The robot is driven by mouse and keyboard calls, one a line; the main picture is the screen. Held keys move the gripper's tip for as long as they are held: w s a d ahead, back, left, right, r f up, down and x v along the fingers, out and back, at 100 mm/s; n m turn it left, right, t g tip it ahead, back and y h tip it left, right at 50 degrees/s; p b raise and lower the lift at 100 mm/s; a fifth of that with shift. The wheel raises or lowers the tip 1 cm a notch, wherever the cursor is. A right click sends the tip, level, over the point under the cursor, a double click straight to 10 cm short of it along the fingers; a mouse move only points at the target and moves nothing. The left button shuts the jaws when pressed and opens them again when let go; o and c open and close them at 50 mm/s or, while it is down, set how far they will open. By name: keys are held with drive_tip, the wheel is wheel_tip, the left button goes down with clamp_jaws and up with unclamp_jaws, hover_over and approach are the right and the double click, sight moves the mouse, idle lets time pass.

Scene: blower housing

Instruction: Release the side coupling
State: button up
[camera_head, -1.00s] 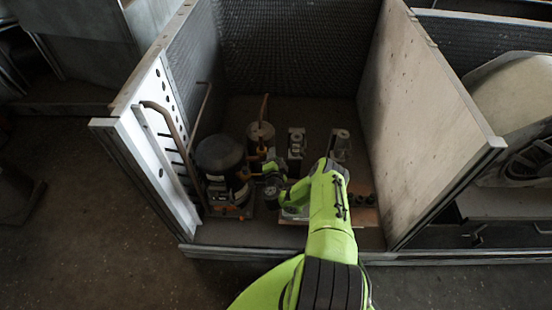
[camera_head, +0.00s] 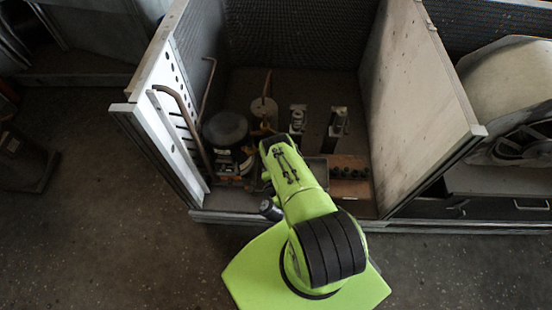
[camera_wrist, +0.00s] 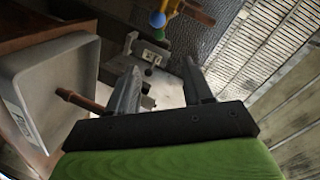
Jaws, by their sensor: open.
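In the wrist view my gripper (camera_wrist: 160,76) is open, with nothing between its two dark fingers. A copper-coloured rod (camera_wrist: 82,102) with a thicker end lies left of the fingers, apart from them. Ahead of the fingertips is a pale metal fixture (camera_wrist: 148,55); blue and green round knobs and a brass-coloured pipe piece (camera_wrist: 196,12) are above it. I cannot tell which part is the side coupling. In the head view the dark compressor (camera_head: 226,128) stands left of my arm, and my arm hides the fingers and the fittings beside them.
The housing's left panel (camera_head: 160,140) and right wall (camera_head: 412,100) enclose the work area. A light cylinder (camera_head: 264,112), upright fixtures (camera_head: 338,122) and a wooden block with several dark pegs or holes (camera_head: 350,172) stand inside. A grey tray (camera_wrist: 50,90) is close on the wrist view's left.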

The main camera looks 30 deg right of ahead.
sight(274, 132)
drive_tip(key=shift+f, duration=0.1)
